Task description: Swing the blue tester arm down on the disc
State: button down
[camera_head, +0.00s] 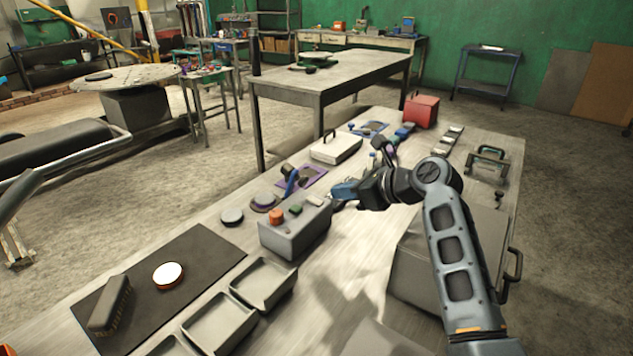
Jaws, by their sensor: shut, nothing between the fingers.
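The blue tester arm (291,182) stands raised and tilted, with a dark head at its top, beside a purple mat (316,177). The blue arm is apart from the disc's top. My gripper (337,203) is shut and empty, to the right of the blue arm and behind the grey control box. Its fingertips are small and partly hidden by the box, and I see a gap between them and the blue arm.
The grey box (293,233) with an orange knob stands in front of the tester. A grey disc (231,215) lies left of it. A white case (336,147) stands behind. Grey trays (263,284) and a black mat (200,250) with a brush (110,304) are nearer.

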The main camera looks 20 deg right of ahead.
aim_at(304, 184)
jog(key=shift+w+a+f+p, duration=0.1)
jog(key=shift+w+a+p, duration=0.05)
jog(key=shift+w+a, duration=0.7)
jog(key=shift+w+a+f+p, duration=0.15)
jog(key=shift+w+a, duration=0.4)
jog(key=shift+w, duration=0.6)
jog(key=shift+w+a+f+p, duration=0.1)
jog(key=shift+w+a, duration=0.6)
jog(key=shift+w, duration=0.3)
jog(key=shift+w, duration=0.15)
